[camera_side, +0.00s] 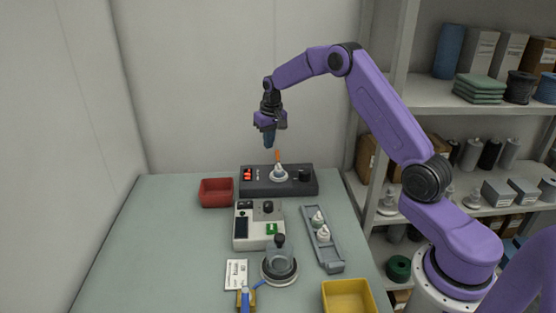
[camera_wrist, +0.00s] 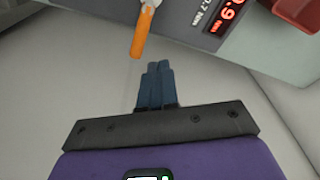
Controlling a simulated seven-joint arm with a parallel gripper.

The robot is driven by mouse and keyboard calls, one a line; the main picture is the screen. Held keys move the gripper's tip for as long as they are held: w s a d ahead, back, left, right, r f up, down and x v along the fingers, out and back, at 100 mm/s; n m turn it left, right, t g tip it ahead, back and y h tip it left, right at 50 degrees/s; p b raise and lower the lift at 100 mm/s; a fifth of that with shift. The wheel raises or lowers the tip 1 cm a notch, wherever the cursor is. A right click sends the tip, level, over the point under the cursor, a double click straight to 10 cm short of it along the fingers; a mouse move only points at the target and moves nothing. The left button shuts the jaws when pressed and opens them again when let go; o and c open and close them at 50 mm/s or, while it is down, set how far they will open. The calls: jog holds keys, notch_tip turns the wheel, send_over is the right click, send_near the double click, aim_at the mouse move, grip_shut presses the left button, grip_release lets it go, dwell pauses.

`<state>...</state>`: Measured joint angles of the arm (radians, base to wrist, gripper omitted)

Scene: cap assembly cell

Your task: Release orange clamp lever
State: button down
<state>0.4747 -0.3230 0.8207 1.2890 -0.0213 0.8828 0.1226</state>
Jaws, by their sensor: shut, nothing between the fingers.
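The orange clamp lever (camera_side: 278,156) stands upright at the dark grey tester (camera_side: 255,187) at the back of the table, above a white capped part (camera_side: 279,173). In the wrist view the orange lever (camera_wrist: 141,33) shows at the top, just beyond my fingertips and a little to their left. My gripper (camera_side: 269,145) hangs pointing down above the tester, slightly left of the lever. In the wrist view my gripper (camera_wrist: 157,68) has its blue fingers together with nothing between them. A gap shows between fingers and lever.
A red bin (camera_side: 216,192) stands left of the tester. In front are a light grey device (camera_side: 250,239), a grey rack (camera_side: 331,257) with white-capped parts, a round fixture (camera_side: 280,278), and a yellow bin (camera_side: 348,298). Shelves rise at right. The table's left side is clear.

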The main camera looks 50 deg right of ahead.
jog(key=shift+f, duration=0.15)
dwell(0.4)
jog(key=shift+f, duration=2.15)
jog(key=shift+d, duration=0.15)
